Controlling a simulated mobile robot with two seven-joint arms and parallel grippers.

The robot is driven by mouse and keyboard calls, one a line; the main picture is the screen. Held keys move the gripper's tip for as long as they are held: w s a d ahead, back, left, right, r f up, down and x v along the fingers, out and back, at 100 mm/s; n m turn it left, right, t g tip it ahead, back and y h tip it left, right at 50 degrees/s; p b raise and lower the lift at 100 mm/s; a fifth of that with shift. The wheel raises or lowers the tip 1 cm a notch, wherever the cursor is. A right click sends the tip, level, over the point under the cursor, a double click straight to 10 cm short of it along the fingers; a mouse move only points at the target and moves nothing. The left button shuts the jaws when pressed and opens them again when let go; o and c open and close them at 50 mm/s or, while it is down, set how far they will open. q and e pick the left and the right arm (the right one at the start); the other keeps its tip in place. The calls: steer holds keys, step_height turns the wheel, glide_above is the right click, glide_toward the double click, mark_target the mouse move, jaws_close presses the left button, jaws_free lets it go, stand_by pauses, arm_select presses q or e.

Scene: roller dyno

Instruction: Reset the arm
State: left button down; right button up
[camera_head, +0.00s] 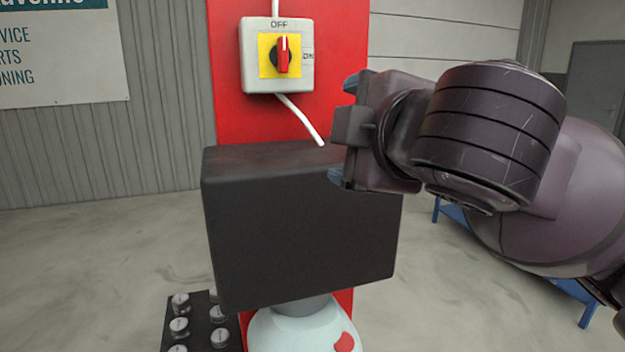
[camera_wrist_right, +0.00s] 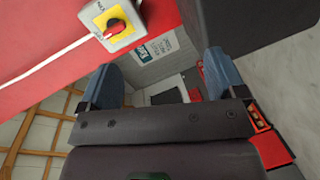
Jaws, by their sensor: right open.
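My right gripper (camera_head: 342,130) comes in from the right in the head view. Its blue fingers are spread apart, one above the other, with nothing visible between them. In the right wrist view the open fingers (camera_wrist_right: 163,78) show with an empty gap. A rotary switch box (camera_head: 250,60) is on the red panel, left of and above the gripper, apart from it. Its red knob (camera_head: 283,55) stands upright on a yellow plate, toward the OFF label. The switch box also shows in the right wrist view (camera_wrist_right: 122,37), at the upper left. My left gripper is not in view.
A large dark box (camera_head: 300,225) stands in front of the red panel (camera_head: 340,35), just below and left of the gripper. White cable runs from the switch box. Knobs on a black plate (camera_head: 200,325) sit lower left. A blue frame (camera_head: 455,212) stands behind my arm.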

steer(key=d+f+m+g+h, duration=0.15)
steer(key=d+f+m, duration=0.25)
steer(key=f, duration=0.6)
steer(key=d+f+m+g, duration=0.2)
steer(key=d+f+m, duration=0.1)
steer(key=f, duration=0.7)
steer(key=d+f+m+g+h, duration=0.15)
steer(key=d+f+m, duration=0.25)
steer(key=f, duration=0.6)
steer(key=s+d+f+m+g+h, duration=0.2)
steer(key=s+d+f+m+g, duration=0.3)
steer(key=s+f, duration=0.55)
steer(key=s+d+f+m+g+h, duration=0.1)
steer(key=s+d+f+m+g, duration=0.15)
steer(key=s+d+f, duration=0.65)
steer(key=w+a+f+t, duration=0.2)
steer(key=w+f+t, duration=0.4)
steer(key=f+t, duration=0.3)
steer(key=shift+f+y, duration=0.3)
steer(key=shift+f, duration=0.7)
steer(key=shift+w, duration=0.1)
